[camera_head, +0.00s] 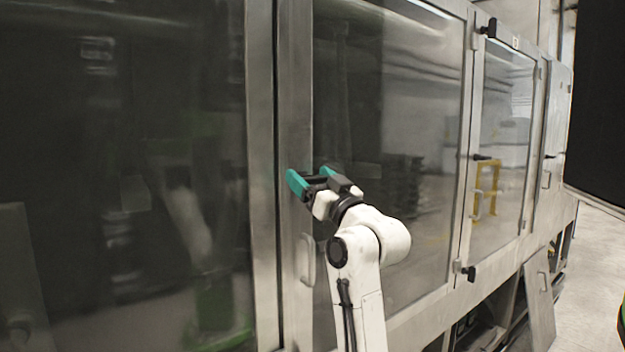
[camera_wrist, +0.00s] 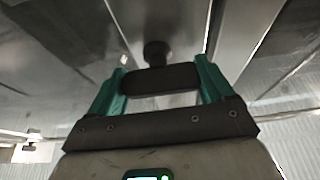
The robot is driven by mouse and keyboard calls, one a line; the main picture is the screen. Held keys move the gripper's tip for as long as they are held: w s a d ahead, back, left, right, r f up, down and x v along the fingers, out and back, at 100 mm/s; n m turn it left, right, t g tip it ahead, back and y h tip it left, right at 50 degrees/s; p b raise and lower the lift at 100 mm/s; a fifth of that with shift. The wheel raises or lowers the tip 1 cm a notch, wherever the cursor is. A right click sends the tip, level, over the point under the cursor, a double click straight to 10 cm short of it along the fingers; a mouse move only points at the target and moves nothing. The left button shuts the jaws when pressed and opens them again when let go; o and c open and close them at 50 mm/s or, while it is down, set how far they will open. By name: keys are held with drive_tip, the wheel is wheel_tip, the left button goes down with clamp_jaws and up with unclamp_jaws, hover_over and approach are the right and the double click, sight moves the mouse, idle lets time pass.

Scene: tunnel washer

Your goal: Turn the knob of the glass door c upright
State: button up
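My gripper (camera_head: 312,176) reaches up to the metal frame beside a large glass door (camera_head: 410,130) in the head view. Its two teal fingers stand wide apart. In the wrist view a black knob (camera_wrist: 160,79) with a bar-shaped grip lies crosswise between the fingers of my gripper (camera_wrist: 162,72), its round base (camera_wrist: 156,52) behind it on a metal strip. The bar spans most of the finger gap; I cannot tell whether the fingers press on it. My gripper largely hides this knob in the head view. No letter c is readable on the door.
Another large glass door (camera_head: 130,120) is at the left, and a narrower one (camera_head: 502,120) at the right with black knobs (camera_head: 483,157). A pale handle (camera_head: 306,260) sits below my gripper. A grey panel (camera_head: 539,300) leans at the lower right; floor (camera_head: 595,270) is clear there.

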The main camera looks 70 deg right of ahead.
drive_tip(key=c, duration=0.4)
drive_tip(key=shift+c, duration=0.2)
drive_tip(key=shift+f+n+b, duration=0.15)
drive_tip(key=shift+n+b, duration=0.25)
drive_tip(key=shift+b, duration=0.05)
drive_tip(key=n+t+y+b, duration=0.1)
drive_tip(key=n+y+b, duration=0.1)
drive_tip(key=n+b, duration=0.1)
drive_tip(key=shift+f+n, duration=0.1)
drive_tip(key=shift+n, duration=0.3)
drive_tip(key=n+y+b, duration=0.2)
drive_tip(key=n+b, duration=0.1)
drive_tip(key=n+y+b, duration=0.1)
drive_tip(key=n+b, duration=0.2)
drive_tip(key=n, duration=0.1)
drive_tip(key=shift+n+y, duration=0.3)
drive_tip(key=shift+y, duration=0.1)
drive_tip(key=n+y+b, duration=0.1)
drive_tip(key=n, duration=0.1)
drive_tip(key=n+g+y+b, duration=0.1)
drive_tip(key=n, duration=0.2)
drive_tip(key=shift+a+b, duration=0.1)
drive_tip(key=shift+b, duration=0.3)
drive_tip(key=n, duration=0.2)
drive_tip(key=n+g+y+b, duration=0.1)
drive_tip(key=n, duration=0.2)
drive_tip(key=shift+w+g, duration=0.1)
drive_tip(key=shift+g, duration=0.2)
